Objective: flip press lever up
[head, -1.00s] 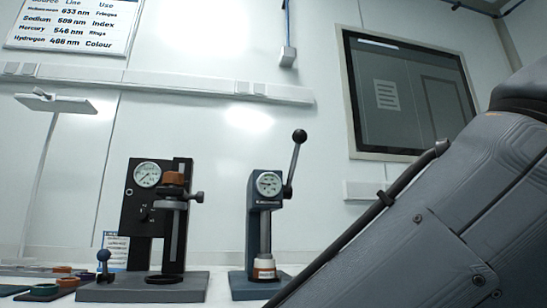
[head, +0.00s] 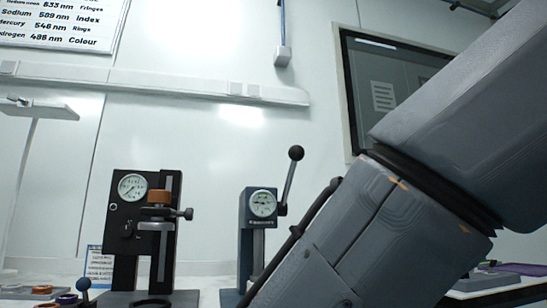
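The press (head: 258,205) is a blue-grey column with a round dial gauge, standing near the middle of the head view. Its lever (head: 290,178) is a grey rod with a black ball knob (head: 296,153), pointing up and slightly right from the press head. My arm covers the lower right part of the press and its base. My gripper is outside the picture, so I cannot see its fingers or where it is relative to the lever.
A black stand with a dial gauge (head: 132,187) and a side knob stands left of the press. A lamp (head: 45,108) rises at far left. A dark window (head: 385,85) is behind my arm.

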